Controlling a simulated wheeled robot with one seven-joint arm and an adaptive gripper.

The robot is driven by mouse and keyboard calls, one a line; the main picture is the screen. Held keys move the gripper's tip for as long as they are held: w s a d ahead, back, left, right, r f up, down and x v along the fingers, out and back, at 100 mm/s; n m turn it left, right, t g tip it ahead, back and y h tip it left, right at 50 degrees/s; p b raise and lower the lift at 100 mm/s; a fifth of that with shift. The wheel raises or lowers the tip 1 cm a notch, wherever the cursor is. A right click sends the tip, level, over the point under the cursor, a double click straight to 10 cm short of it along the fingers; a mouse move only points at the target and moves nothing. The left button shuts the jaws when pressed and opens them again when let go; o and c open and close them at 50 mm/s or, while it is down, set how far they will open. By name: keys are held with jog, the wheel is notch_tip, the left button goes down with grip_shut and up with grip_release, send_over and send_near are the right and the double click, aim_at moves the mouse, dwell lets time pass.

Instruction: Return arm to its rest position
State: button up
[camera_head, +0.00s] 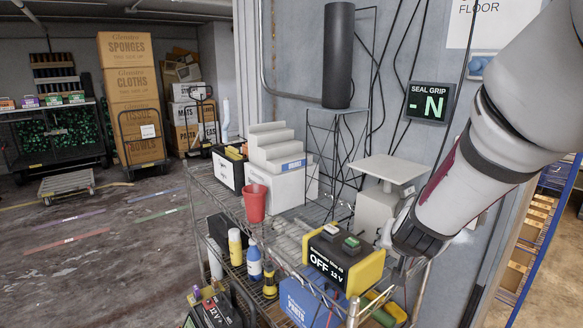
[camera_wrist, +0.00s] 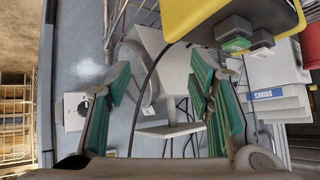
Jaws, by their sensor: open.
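My arm (camera_head: 470,160) comes in from the right in the head view and slants down to the left over the wire shelf rack (camera_head: 290,235). My gripper (camera_wrist: 160,85) is open in the wrist view, with green pads on both fingers and nothing held between them. In the head view only a small pale part of it shows beyond the dark wrist, beside the yellow-and-black box (camera_head: 340,258) marked OFF 12 V. That box also shows at the upper right of the wrist view (camera_wrist: 190,15), close to the right finger. Whether they touch is unclear.
A red cup (camera_head: 255,203), a white stepped block (camera_head: 275,148) and a grey scale-like stand (camera_head: 388,169) are on the rack. Bottles (camera_head: 253,262) stand lower down. A dark cylinder (camera_head: 338,55) stands behind, near the SEAL GRIP display (camera_head: 428,103). Open floor lies left.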

jog(key=s+a+r+n+y, duration=0.2)
jog(key=s+a+r+y, duration=0.25)
jog(key=s+r, duration=0.2)
jog(key=s+r+n+g+h, duration=0.1)
jog(key=s+r+g, duration=0.1)
jog(key=s, duration=0.9)
jog(key=s+r+n+g+h, duration=0.1)
jog(key=s+r+g, duration=0.1)
jog(key=s, duration=0.9)
jog(key=shift+s+d+n, duration=0.2)
jog(key=shift+s+n, duration=0.1)
jog(key=shift+n, duration=0.1)
